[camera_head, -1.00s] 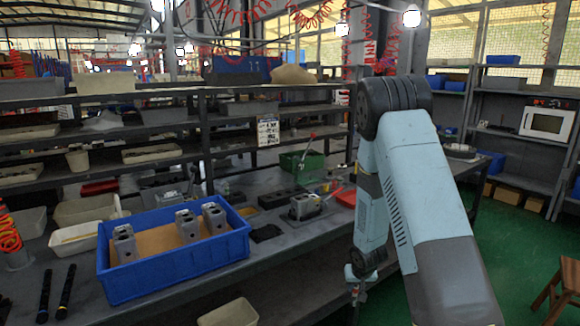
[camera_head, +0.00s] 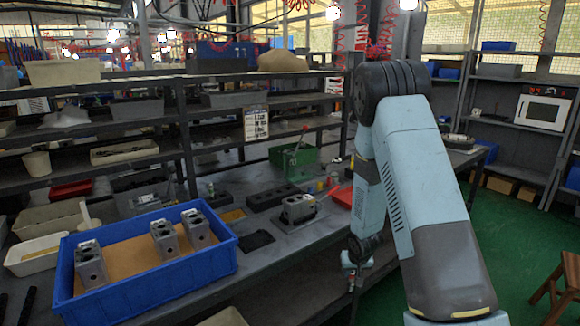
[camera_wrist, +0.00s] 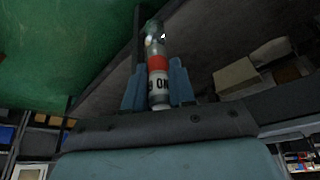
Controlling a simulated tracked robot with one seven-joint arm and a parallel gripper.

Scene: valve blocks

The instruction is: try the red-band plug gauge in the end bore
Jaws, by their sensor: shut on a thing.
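The plug gauge (camera_wrist: 158,88) is in my gripper (camera_wrist: 157,76). In the head view my gripper (camera_head: 354,272) hangs low, in front of and below the bench edge, apart from the blocks; the gauge is too small to make out there. I cannot tell which hole is the end bore.
A blue crate (camera_head: 66,272) with three more grey blocks (camera_head: 164,240) stands at the bench's left. A dark long block (camera_head: 272,196), a green box (camera_head: 294,163) and a red tray (camera_head: 342,196) lie near the valve block.

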